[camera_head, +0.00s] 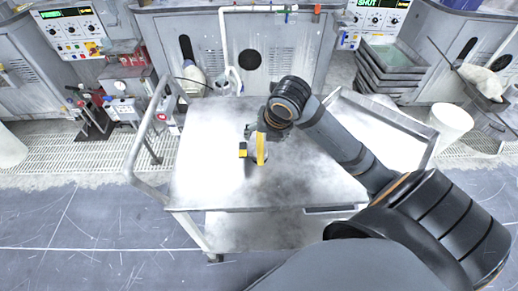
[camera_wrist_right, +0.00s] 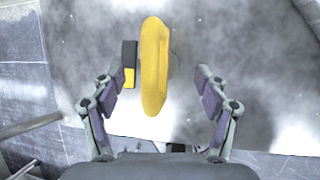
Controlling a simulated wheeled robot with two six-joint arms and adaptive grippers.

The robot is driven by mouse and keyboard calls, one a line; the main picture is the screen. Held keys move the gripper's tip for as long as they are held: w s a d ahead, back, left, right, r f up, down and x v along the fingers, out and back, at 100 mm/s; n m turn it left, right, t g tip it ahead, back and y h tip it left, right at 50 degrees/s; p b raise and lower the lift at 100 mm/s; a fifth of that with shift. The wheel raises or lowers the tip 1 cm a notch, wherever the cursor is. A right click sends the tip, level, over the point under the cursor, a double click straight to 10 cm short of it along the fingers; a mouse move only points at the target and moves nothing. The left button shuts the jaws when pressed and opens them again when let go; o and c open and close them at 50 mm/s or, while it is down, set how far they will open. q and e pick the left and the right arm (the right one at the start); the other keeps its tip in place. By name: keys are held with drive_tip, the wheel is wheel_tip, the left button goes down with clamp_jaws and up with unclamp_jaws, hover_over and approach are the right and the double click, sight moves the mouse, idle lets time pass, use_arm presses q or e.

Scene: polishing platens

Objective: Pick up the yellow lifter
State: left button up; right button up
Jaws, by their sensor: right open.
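The yellow lifter (camera_head: 261,149) is a long, narrow yellow piece on the grey metal cart top (camera_head: 310,178). In the right wrist view the yellow lifter (camera_wrist_right: 154,62) runs up and down the picture, between the two fingers of my right gripper (camera_wrist_right: 158,86). The gripper is open, with a gap showing on both sides of the lifter. In the head view my right gripper (camera_head: 256,132) is just behind the lifter, partly hidden by my wrist. My left gripper is not in view.
A small black and yellow block (camera_wrist_right: 128,62) lies close to the left of the lifter; it also shows in the head view (camera_head: 243,150). The cart's rail handle (camera_head: 147,130) is at the left. Stacked trays (camera_head: 390,68) and a white bucket (camera_head: 447,124) stand back right.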

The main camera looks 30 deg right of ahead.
drive_tip(key=shift+w+d+f, duration=0.1)
drive_tip(key=shift+w+f, duration=0.15)
drive_tip(key=shift+f, duration=0.45)
drive_tip(key=x, duration=0.4)
drive_tip(key=shift+d+r, duration=0.1)
drive_tip(key=shift+w, duration=0.1)
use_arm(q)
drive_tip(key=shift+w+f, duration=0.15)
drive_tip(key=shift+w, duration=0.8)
use_arm(e)
drive_tip(key=shift+c, duration=0.3)
clamp_jaws()
